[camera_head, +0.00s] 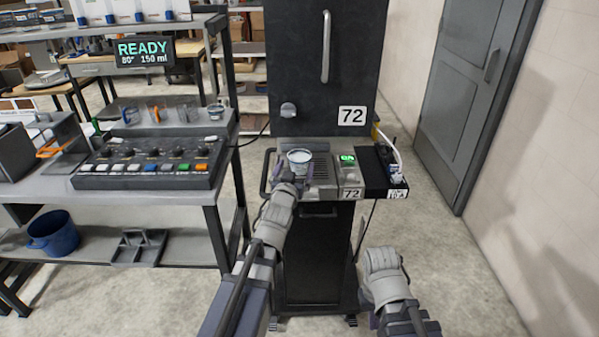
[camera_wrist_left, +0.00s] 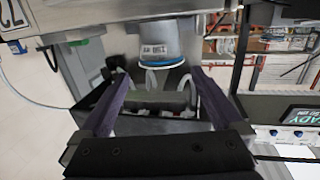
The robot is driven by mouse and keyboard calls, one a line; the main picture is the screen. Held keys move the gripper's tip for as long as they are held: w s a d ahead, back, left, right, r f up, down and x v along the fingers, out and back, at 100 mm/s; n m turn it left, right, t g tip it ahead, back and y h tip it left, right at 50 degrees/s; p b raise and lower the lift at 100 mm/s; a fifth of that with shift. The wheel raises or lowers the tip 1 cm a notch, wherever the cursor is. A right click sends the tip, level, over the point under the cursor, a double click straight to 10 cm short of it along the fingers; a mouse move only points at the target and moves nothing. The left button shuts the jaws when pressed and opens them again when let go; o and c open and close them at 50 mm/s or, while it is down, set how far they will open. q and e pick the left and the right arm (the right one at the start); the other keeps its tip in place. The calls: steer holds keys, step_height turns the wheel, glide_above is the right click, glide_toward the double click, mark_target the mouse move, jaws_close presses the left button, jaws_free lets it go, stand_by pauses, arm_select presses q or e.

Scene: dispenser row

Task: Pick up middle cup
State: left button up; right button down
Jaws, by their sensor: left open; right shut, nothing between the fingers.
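A pale cup (camera_head: 299,157) stands upright on the slatted tray of the black dispenser. In the left wrist view, which is turned upside down, the cup (camera_wrist_left: 158,42) shows a blue rim and a small label I cannot read. My left gripper (camera_head: 290,180) is open at the near side of the cup. In the wrist view its two purple fingers (camera_wrist_left: 160,75) are spread, with the cup centred just beyond their tips and space on both sides. My right arm shows at the lower right of the head view, clear of the dispenser; its fingers are hidden.
The dispenser (camera_head: 322,65) has a green-lit switch (camera_head: 348,158) right of the cup and a black side shelf (camera_head: 385,175). A blue bucket (camera_head: 53,232) sits below.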

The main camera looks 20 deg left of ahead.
mark_target(297, 162)
arm_select(q)
steer(key=shift+w+a+f, duration=0.1)
steer(key=shift+w+a, duration=0.05)
steer(key=shift+w, duration=1.25)
steer(key=w, duration=0.2)
steer(key=w+f+b, duration=0.1)
steer(key=w, duration=0.1)
steer(key=shift+a, duration=0.3)
steer(key=shift+w, duration=0.5)
steer(key=c, duration=1.3)
steer(key=shift+o, duration=0.2)
steer(key=shift+r, duration=0.15)
